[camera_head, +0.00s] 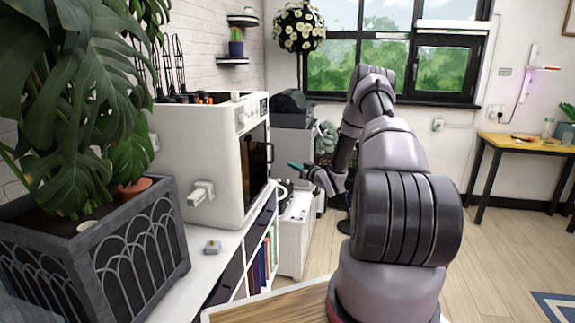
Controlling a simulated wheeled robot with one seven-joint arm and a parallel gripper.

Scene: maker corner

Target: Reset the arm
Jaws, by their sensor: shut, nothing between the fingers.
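My arm (405,215) rises from the bottom right, bends over near the window and comes down toward the middle of the view. My gripper (295,166) is small and far off at the end of it, pointing left, with teal at its tips. It is shut with nothing seen between the fingers. It appears in the air in front of the low white cabinet, right of the white machine; the exact gap to them cannot be told. Part of the arm's far links is hidden behind the nearer links.
A white boxy machine (200,150) with a dark door stands on a white shelf unit (222,262) with books. A leafy plant in a grey planter (130,250) fills the left. A yellow-topped table (525,145) stands far right. Open wooden floor (500,245) lies right of my arm.

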